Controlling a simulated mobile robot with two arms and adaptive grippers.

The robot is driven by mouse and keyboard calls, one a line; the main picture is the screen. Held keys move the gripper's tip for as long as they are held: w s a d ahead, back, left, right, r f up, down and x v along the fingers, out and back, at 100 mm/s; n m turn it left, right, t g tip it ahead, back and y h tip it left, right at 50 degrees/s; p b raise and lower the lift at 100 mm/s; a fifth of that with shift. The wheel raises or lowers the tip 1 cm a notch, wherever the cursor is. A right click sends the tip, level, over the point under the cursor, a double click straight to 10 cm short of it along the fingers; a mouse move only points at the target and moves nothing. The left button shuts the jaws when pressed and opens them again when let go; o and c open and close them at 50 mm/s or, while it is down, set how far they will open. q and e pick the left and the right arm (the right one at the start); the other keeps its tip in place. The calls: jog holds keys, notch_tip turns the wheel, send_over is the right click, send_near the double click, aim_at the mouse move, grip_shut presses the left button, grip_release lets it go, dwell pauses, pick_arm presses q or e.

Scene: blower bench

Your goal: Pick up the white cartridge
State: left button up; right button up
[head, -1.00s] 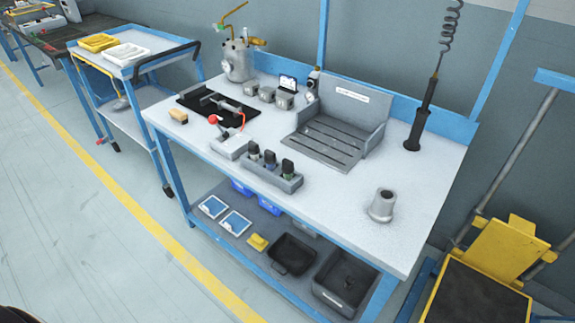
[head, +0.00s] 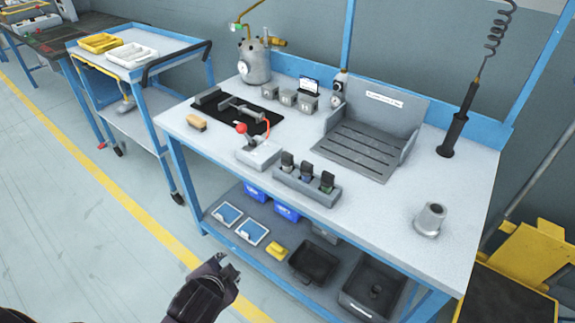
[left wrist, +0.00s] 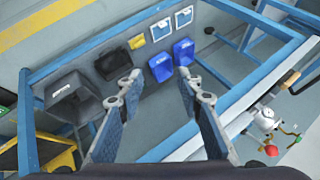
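No part is plainly a white cartridge. A grey rack (head: 308,187) near the bench's front edge holds three upright dark-capped cartridges: a left one (head: 287,164), a middle one (head: 307,172) and a right one (head: 327,182). Their body colours are too small to tell surely; the left one looks palest. My left gripper (head: 222,266) is low in front of the bench, below and left of the rack, apart from everything. In the left wrist view (left wrist: 160,78) its fingers are spread and empty over the lower shelf. My right gripper is out of view.
The bench top (head: 370,205) carries a white box with a red-knobbed lever (head: 258,153), a slatted grey fixture (head: 368,140) and a grey metal cup (head: 430,219). Its lower shelf holds blue bins (head: 286,213) and black bins (head: 313,261). A blue cart (head: 140,52) stands left.

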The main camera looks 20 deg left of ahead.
pick_arm(q)
jog(key=w+a+r+m+t+y, duration=0.1)
jog(key=w+a+r+m+t, duration=0.3)
jog(key=w, duration=0.3)
jog(key=m+t+h, duration=0.5)
jog(key=m+h, duration=0.5)
jog(key=m, duration=1.9)
send_near(286, 158)
jog(key=w, duration=0.4)
jog(key=shift+w+d+p, duration=0.3)
jog(key=shift+w+d, duration=0.6)
jog(key=shift+d, duration=0.05)
jog(key=x, duration=0.4)
jog(key=shift+d+p, duration=0.1)
jog(key=shift+p, duration=0.25)
jog(key=shift+w+d+f, duration=0.1)
jog(key=shift+w+d, duration=0.1)
jog(key=shift+w, duration=0.35)
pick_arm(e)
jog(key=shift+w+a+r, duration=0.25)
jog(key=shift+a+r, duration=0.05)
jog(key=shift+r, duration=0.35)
pick_arm(q)
jog(key=shift+c, duration=0.5)
